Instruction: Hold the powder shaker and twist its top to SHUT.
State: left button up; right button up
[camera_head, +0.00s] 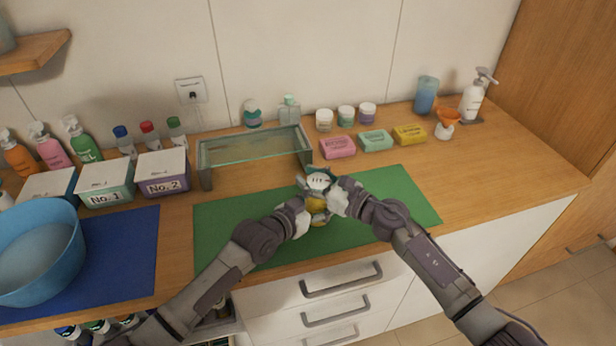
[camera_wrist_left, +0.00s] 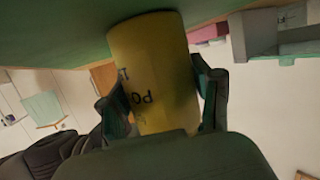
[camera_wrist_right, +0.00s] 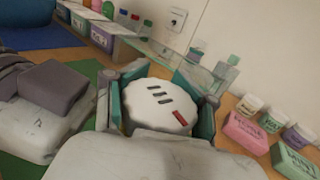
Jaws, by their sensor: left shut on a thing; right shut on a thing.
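The powder shaker has a yellow body (camera_head: 318,220) and a white top (camera_head: 319,180), and it stands upright at the green mat. My left gripper (camera_head: 315,208) is shut on the body from the lower left. In the left wrist view the body (camera_wrist_left: 150,60) sits between its fingers, with part of a printed word showing. My right gripper (camera_head: 322,183) is shut on the white top from the right. In the right wrist view the top (camera_wrist_right: 160,97) shows dark slots and a red mark (camera_wrist_right: 179,117) near its rim. I cannot read any SHUT marking.
The green mat (camera_head: 400,195) is otherwise clear. A glass tray (camera_head: 250,152) stands behind it. Pink (camera_head: 338,148), green (camera_head: 375,140) and yellow (camera_head: 409,134) soap boxes stand at the back right. A blue basin (camera_head: 40,255) and labelled boxes (camera_head: 105,184) are left.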

jog(key=shift+d+f+m+t+h, duration=0.1)
jog(key=shift+d+m+t+h, duration=0.1)
jog(key=shift+m+t+h, duration=0.5)
jog(key=shift+w+r+m+t+h, duration=0.15)
jog(key=shift+r+m+t+h, duration=0.15)
jog(key=shift+m+t+h, duration=0.55)
jog(key=shift+w+d+f+m+t+h, duration=0.1)
jog(key=shift+d+f+m+t+h, duration=0.1)
jog(key=shift+m+t+h, duration=0.4)
jog(key=shift+o, duration=0.2)
jog(key=shift+d+m+t+h, duration=0.15)
jog(key=shift+m+t+h, duration=0.8)
jog(key=shift+h, duration=0.6)
jog(key=shift+w, duration=0.1)
jog(key=shift+f, duration=0.1)
jog(key=o, duration=1)
jog(key=shift+d, duration=0.1)
jog(key=shift+o, duration=0.2)
